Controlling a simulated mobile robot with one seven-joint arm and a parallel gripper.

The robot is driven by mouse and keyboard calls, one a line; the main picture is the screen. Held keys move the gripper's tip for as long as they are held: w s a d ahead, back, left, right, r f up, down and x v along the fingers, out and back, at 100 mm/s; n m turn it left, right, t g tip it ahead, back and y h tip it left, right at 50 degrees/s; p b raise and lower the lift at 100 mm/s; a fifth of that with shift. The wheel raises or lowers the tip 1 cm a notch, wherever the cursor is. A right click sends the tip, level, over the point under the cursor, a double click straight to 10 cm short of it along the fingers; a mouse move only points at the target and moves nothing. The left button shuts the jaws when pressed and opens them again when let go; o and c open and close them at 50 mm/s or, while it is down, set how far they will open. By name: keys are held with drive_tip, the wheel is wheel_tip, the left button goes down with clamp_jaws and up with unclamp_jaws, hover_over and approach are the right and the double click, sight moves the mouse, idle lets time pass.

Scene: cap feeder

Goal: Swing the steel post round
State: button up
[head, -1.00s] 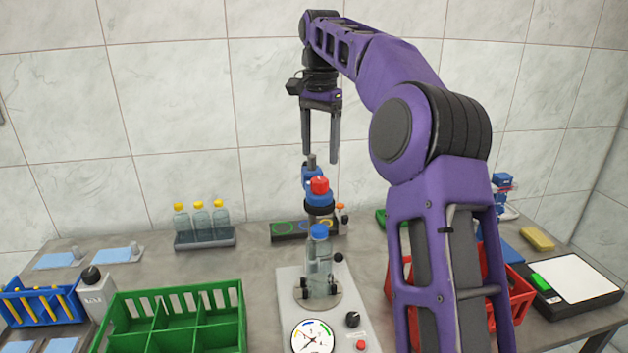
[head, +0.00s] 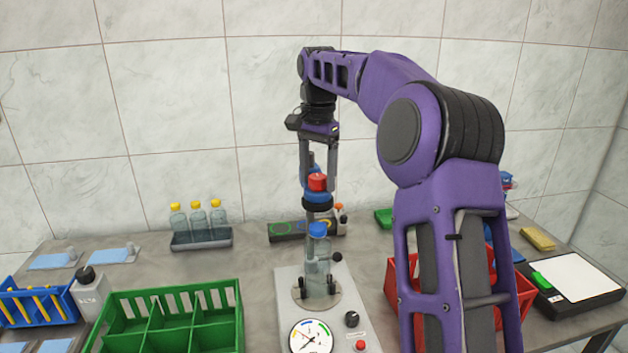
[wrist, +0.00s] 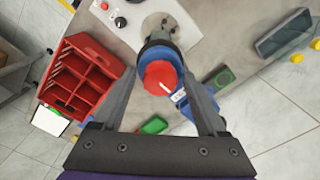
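My gripper (head: 318,182) points straight down over the capping device, with its two fingers apart. A red knob (head: 317,182) sits between the fingertips; it also shows between them in the wrist view (wrist: 160,77). I see a gap beside the knob, so the fingers do not look closed on it. Below the knob are a black collar (head: 318,205) and a clear bottle with a blue cap (head: 318,230), standing on the pale base plate (head: 286,320).
A green divided crate (head: 240,325) stands front left, a red crate (head: 392,275) right, partly behind my arm. A tray of yellow-capped bottles (head: 202,240) is at back left. A dark strip with coloured rings (head: 285,231) lies behind the device. A gauge (head: 311,337) is on the base.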

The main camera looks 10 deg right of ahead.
drive_tip(key=c, duration=1.1)
drive_tip(key=shift+d+r+n+p, duration=0.15)
drive_tip(key=shift+d+n+p, duration=0.6)
drive_tip(key=shift+p, duration=0.2)
drive_tip(key=shift+w+d+n, duration=0.2)
drive_tip(key=shift+d+n, duration=0.25)
drive_tip(key=shift+n, duration=0.3)
drive_tip(key=shift+w+d+n, duration=0.25)
drive_tip(key=shift+d+n, duration=0.3)
drive_tip(key=shift+n, duration=0.25)
drive_tip(key=shift+w+d+n, duration=0.2)
drive_tip(key=shift+d+n, duration=0.35)
drive_tip(key=shift+n, duration=0.25)
